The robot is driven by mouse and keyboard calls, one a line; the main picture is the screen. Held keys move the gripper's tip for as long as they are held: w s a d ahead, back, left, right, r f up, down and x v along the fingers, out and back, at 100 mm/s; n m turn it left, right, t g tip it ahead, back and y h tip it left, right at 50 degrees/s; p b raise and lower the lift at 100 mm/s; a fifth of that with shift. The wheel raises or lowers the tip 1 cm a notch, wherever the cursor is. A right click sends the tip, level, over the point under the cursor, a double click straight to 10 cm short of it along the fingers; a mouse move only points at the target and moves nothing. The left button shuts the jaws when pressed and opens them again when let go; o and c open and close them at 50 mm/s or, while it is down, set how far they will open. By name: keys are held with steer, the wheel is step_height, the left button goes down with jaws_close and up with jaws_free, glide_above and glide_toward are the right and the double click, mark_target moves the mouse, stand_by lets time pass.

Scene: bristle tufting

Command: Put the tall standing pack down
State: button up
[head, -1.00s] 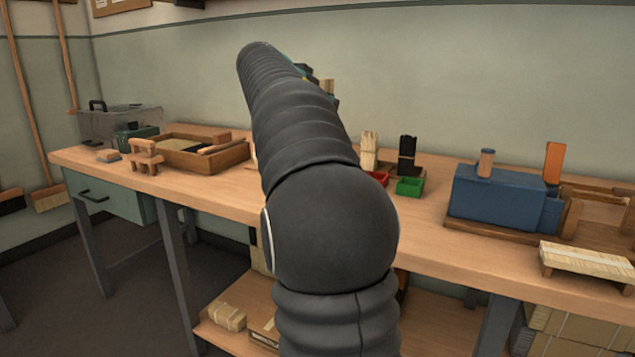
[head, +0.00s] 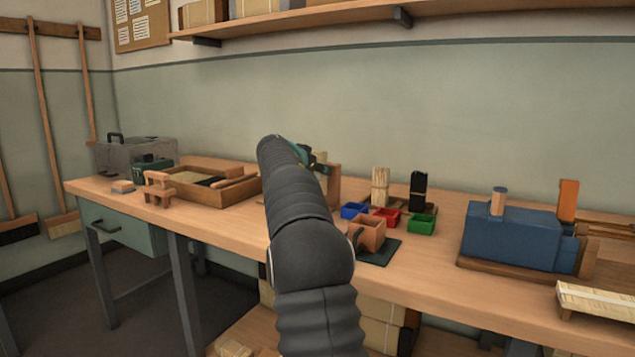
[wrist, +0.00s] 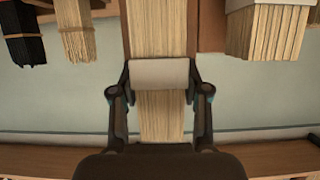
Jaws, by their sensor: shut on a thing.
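My gripper (wrist: 160,92) is shut on the tall pack of pale bristles (wrist: 160,115), around its white band (wrist: 160,73). The pack runs along the middle of the wrist view, which looks upside down, and leaves the frame at the top. In the head view my arm hides most of my gripper; a small part of the pack (head: 321,158) seems to show past it. Whether the pack's foot touches anything is hidden.
A pale bundle (head: 380,187) and black bundle (head: 418,190) stand by blue (head: 354,210), red (head: 386,217) and green (head: 421,224) trays. Another banded pack (wrist: 268,30) is beside the held one. A blue machine (head: 510,236) stands right; a wooden tray (head: 205,196) lies left.

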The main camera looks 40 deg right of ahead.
steer(key=shift+f+b, duration=0.3)
steer(key=shift+f, duration=1.75)
steer(key=shift+f+b, duration=0.2)
steer(key=shift+b, duration=0.1)
steer(key=o, duration=1.2)
steer(key=shift+r, duration=0.1)
steer(key=shift+r+p, duration=0.15)
steer(key=shift+p, duration=0.15)
steer(key=b+v, duration=0.2)
steer(key=v, duration=1)
steer(key=shift+w, duration=0.1)
